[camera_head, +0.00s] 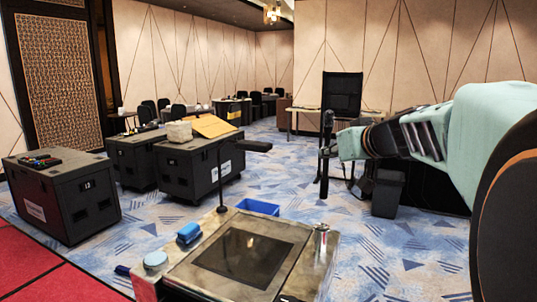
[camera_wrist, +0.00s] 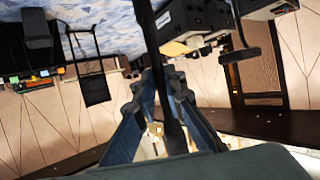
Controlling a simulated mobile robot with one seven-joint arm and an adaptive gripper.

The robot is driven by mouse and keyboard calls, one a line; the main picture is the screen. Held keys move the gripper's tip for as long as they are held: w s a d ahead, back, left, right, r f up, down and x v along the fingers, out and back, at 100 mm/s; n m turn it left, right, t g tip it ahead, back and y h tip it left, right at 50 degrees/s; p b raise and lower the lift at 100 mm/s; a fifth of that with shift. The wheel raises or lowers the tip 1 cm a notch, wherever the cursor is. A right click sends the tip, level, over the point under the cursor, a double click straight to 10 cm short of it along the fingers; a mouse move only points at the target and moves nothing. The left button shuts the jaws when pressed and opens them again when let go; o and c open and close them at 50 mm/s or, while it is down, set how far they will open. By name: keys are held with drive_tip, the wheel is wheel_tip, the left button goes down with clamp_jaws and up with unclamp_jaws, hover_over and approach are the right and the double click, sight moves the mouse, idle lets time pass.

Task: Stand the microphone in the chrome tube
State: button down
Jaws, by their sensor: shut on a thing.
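My gripper (camera_head: 329,150) is at the right of centre in the head view, shut on a long thin black microphone (camera_head: 324,172). The microphone hangs close to upright, its lower end in the air. The chrome tube (camera_head: 321,240) stands on the right side of the near table, below the microphone in the picture. They look apart, with a gap between them; their difference in depth is hard to tell. In the wrist view, the blue fingers (camera_wrist: 160,115) close on the black microphone shaft (camera_wrist: 163,65). The tube is not clear there.
The near table (camera_head: 190,272) has a dark inset panel (camera_head: 243,257). A blue bin (camera_head: 257,207) and black cases (camera_head: 62,195) stand beyond.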

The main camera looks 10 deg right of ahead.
sight(327, 172)
drive_tip(key=shift+s+f+b, duration=0.1)
drive_tip(key=shift+f+b, duration=1.5)
drive_tip(key=shift+f, duration=1.75)
wheel_tip(327, 172, down, 6)
drive_tip(key=b, duration=0.8)
drive_tip(key=shift+r, duration=0.15)
drive_tip(key=shift+f+b, duration=1.4)
drive_tip(key=shift+b, duration=0.6)
drive_tip(key=c, duration=1.9)
unclamp_jaws()
wheel_tip(327, 172, up, 10)
drive_tip(key=shift+r, duration=0.1)
